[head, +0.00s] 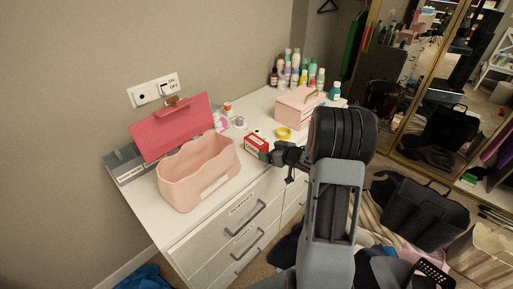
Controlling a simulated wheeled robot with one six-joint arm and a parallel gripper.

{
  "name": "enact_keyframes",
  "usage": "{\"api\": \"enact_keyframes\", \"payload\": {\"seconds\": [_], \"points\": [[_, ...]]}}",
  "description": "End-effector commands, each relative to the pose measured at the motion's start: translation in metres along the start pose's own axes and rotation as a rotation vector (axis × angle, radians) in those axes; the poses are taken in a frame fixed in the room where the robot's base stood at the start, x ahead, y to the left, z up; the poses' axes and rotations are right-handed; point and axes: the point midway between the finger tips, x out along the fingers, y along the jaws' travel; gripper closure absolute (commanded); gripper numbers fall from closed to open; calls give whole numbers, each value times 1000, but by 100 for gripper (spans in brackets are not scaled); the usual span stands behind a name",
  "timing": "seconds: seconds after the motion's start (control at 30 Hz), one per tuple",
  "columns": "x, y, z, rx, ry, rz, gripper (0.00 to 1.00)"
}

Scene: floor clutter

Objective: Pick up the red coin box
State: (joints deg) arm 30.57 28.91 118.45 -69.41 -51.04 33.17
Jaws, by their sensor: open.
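A small red box (253,141) with white on its side, seemingly the coin box, lies on the white dresser top (152,217) near its front edge. My gripper (274,157) is at the dresser's front edge, just right of the box and close to it. Its jaws are open. They are small and dark in this view, and I cannot tell whether they touch the box or stand around it. My arm comes in from the lower right.
A yellow ring (283,133), a pink case (299,108) and several bottles (295,66) are behind. Clothes and black bags (420,212) clutter the floor at right.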

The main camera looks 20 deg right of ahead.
Motion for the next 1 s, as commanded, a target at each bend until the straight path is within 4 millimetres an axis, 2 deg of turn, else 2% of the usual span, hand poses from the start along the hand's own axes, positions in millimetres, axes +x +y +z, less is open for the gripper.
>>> {"api": "enact_keyframes", "payload": {"seconds": [0.1, 0.27, 0.63, 0.97, 1.0], "points": [[11, -1, 0, -1, 0, -2, 17], [18, -1, 0, 0, -1, 0, 17], [62, -1, -2, -1, -1, -1, 17], [66, -1, -3, 0, -1, 1, 17], [66, -1, -3, -1, -1, 1, 21]]}}
